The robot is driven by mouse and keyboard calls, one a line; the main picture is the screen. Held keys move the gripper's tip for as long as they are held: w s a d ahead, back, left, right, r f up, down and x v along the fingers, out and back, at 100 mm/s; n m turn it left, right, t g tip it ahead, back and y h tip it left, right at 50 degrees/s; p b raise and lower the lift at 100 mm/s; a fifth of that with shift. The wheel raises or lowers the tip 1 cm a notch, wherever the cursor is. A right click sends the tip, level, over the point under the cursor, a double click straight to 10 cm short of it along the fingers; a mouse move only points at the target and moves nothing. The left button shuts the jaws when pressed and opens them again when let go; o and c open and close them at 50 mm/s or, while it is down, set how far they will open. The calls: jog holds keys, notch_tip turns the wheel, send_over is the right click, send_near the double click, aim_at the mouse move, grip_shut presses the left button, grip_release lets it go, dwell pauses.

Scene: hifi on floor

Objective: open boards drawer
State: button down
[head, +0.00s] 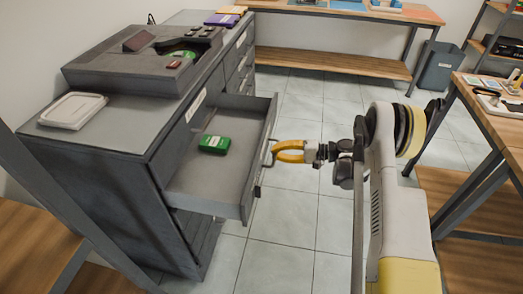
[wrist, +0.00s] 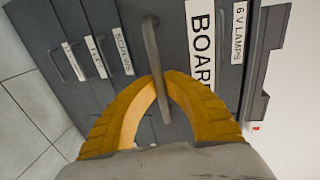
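The boards drawer (head: 240,190) is pulled well out of the grey cabinet in the head view, with a green item (head: 214,144) lying inside it. In the wrist view its white label (wrist: 201,45) reads "BOAR", with the rest hidden by a finger. The drawer's grey bar handle (wrist: 153,45) runs between my yellow fingertips. My gripper (head: 277,151) is at the drawer front in the head view. In the wrist view my gripper (wrist: 162,76) has its fingertips closed together on the handle.
The cabinet top holds a dark device (head: 140,60) and a white lidded box (head: 73,110). Other labelled drawers, such as "SCREWS" (wrist: 122,50), are shut. A workbench (head: 490,100) stands at the right. Tiled floor (head: 290,220) is clear in front of the drawer.

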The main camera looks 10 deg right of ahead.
jog(key=shift+f+v, duration=0.15)
jog(key=shift+v, duration=0.5)
jog(key=shift+f+v, duration=0.15)
jog(key=shift+v, duration=0.55)
jog(key=c, duration=1.5)
grip_release()
jog(key=shift+d, duration=0.1)
jog(key=v, duration=1.2)
